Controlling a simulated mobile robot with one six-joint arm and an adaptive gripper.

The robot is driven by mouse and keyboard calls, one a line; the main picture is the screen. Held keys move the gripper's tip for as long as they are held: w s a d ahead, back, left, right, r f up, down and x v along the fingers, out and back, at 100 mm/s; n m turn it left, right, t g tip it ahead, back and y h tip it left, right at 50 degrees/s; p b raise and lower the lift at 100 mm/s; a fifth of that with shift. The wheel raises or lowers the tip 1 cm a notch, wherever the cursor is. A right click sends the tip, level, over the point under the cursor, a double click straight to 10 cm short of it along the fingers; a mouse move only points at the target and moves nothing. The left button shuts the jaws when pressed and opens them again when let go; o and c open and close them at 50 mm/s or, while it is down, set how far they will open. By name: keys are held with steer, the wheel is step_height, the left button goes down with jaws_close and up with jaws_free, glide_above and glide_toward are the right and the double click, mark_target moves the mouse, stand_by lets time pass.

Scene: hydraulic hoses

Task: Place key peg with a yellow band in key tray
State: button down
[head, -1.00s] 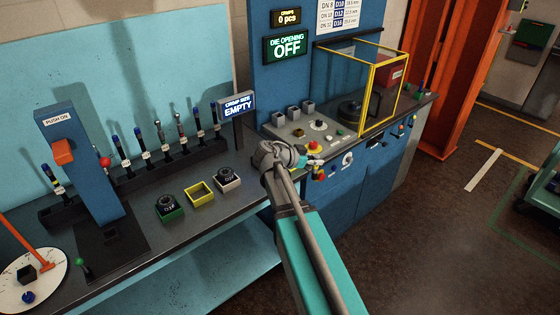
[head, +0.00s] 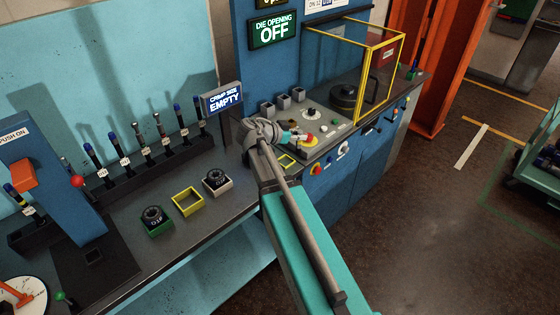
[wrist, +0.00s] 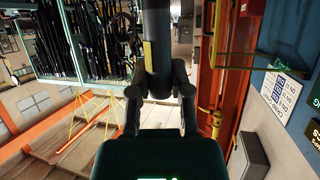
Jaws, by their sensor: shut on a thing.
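My gripper (wrist: 160,108) is shut on a dark, round peg (wrist: 157,45) with a yellow band (wrist: 148,56), seen close up in the wrist view. The peg's far end is not clear there. In the head view my gripper (head: 288,135) is held out over the right end of the bench, beside the console's red button; the peg is too small to make out there. A small yellow-edged square (head: 287,161) lies just below my gripper, partly hidden by my arm. It may be the key tray, but I cannot tell for sure.
A larger yellow-edged holder (head: 187,201) sits empty between a green die holder (head: 155,221) and a white one (head: 217,181). Several hose fittings stand in a black rack (head: 143,165). Open grey blocks (head: 283,102) and a yellow-framed guard (head: 368,60) are on the blue console.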

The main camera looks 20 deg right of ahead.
steer(key=shift+w+a, duration=0.15)
steer(key=shift+a, duration=0.05)
steer(key=f+b, duration=0.3)
steer(key=b, duration=0.1)
steer(key=shift+a+f, duration=0.25)
steer(key=shift+f, duration=0.15)
stand_by(0.4)
steer(key=w+d+f+b, duration=0.2)
steer(key=w+f+b, duration=0.6)
steer(key=w, duration=0.4)
steer(key=shift+w+d+f+b, duration=0.3)
steer(key=shift+w+f+b, duration=0.1)
steer(key=shift+f, duration=0.05)
